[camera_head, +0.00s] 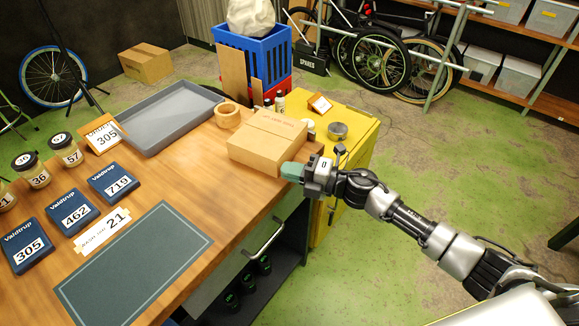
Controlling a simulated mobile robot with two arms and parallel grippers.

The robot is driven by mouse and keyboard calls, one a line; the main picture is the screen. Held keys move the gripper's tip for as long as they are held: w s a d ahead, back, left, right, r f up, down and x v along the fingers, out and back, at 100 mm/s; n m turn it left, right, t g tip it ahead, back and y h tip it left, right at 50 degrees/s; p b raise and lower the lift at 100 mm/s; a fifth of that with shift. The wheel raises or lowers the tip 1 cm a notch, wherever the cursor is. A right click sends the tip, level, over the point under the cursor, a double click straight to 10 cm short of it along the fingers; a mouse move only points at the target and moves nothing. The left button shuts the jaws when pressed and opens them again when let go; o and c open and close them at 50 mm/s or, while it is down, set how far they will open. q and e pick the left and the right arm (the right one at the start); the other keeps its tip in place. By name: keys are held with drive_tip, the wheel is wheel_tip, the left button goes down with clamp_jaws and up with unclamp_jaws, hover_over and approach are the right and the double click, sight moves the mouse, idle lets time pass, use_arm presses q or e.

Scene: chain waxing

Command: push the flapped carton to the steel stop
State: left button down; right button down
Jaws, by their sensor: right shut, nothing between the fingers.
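The flapped carton (268,140) is a closed brown cardboard box on the wooden workbench, near its far right corner. My right gripper (290,172) is shut and empty, with its teal fingertips at the carton's near right lower corner. I cannot tell whether they touch it or are just short of it. The gripper partly covers that corner. I cannot make out a steel stop for certain. My left gripper is not in view.
A yellow cabinet (356,128) adjoins the bench. Jars, blue boxes and a dark mat (145,262) occupy the left and front.

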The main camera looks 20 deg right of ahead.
sight(269, 141)
drive_tip(key=shift+w, duration=0.4)
drive_tip(key=shift+w+a, duration=0.25)
drive_tip(key=shift+w, duration=0.6)
